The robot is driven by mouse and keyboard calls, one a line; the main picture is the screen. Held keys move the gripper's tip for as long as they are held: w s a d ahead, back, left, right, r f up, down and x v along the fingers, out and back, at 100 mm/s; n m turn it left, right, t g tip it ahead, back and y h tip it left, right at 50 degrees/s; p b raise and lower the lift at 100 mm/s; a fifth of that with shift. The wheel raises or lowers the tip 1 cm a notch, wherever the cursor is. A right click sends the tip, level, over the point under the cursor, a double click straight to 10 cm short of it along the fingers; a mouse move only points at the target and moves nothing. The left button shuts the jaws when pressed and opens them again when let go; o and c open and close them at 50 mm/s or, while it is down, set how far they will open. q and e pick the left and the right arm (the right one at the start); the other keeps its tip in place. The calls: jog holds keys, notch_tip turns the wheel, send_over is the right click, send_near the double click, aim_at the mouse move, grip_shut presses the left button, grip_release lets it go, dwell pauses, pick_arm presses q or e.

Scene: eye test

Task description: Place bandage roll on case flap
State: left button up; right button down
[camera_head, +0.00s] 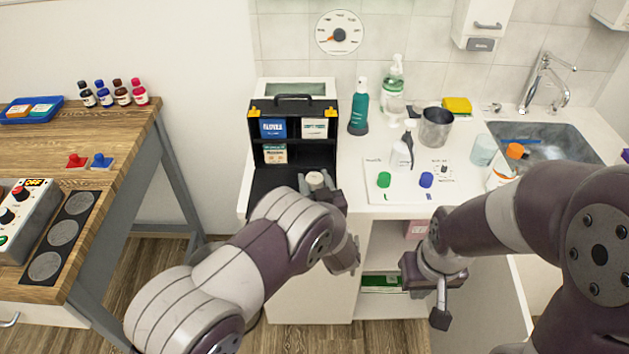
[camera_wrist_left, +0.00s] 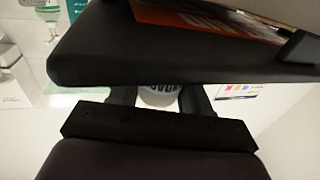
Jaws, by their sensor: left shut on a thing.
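The bandage roll (camera_head: 315,178) is a small white cylinder held between the fingers of my left gripper (camera_head: 319,187), at the right part of the lowered black case flap (camera_head: 268,180). The black case (camera_head: 292,104) stands open on the counter behind it. In the left wrist view the white roll (camera_wrist_left: 158,95) with dark lettering shows between the two dark fingers, partly hidden by a black panel. I cannot tell whether the roll touches the flap. My right gripper (camera_head: 440,290) hangs low in front of the counter, with nothing visible in it; its opening is unclear.
The case holds a blue pack (camera_head: 273,128) and other packs. A teal bottle (camera_head: 359,108) stands close to its right. A white tray (camera_head: 400,203) with green and blue caps lies further right, before the sink (camera_head: 560,142). A wooden table (camera_head: 120,150) is at left.

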pick_arm(q)
jog(key=shift+f, duration=0.35)
jog(key=o, duration=1)
jog(key=shift+r, duration=0.25)
jog(key=b+v, duration=0.1)
jog(key=v, duration=1.1)
jog(key=w+a+g+h, duration=0.2)
jog(key=w+g, duration=0.1)
jog(key=w+a+r+m+g+h, duration=0.1)
jog(key=w+a+h, duration=0.1)
jog(key=shift+g, duration=0.3)
jog(key=s+a+g, duration=0.3)
jog(key=s+a, duration=0.2)
jog(key=s, duration=0.2)
jog(key=s+a+r+m+g, duration=0.1)
jog(key=s+a+g, duration=0.3)
jog(key=s+a, duration=0.2)
jog(key=s+a+m+g, duration=0.1)
jog(key=s+a+g, duration=0.3)
jog(key=s+a, duration=0.2)
jog(key=shift+s+a+r+h, duration=0.1)
jog(key=shift+s+h, duration=0.05)
jog(key=shift+s, duration=0.55)
jog(key=shift+s+a+r+h, duration=0.1)
jog(key=shift+s+a+h, duration=0.05)
jog(key=shift+s, duration=0.55)
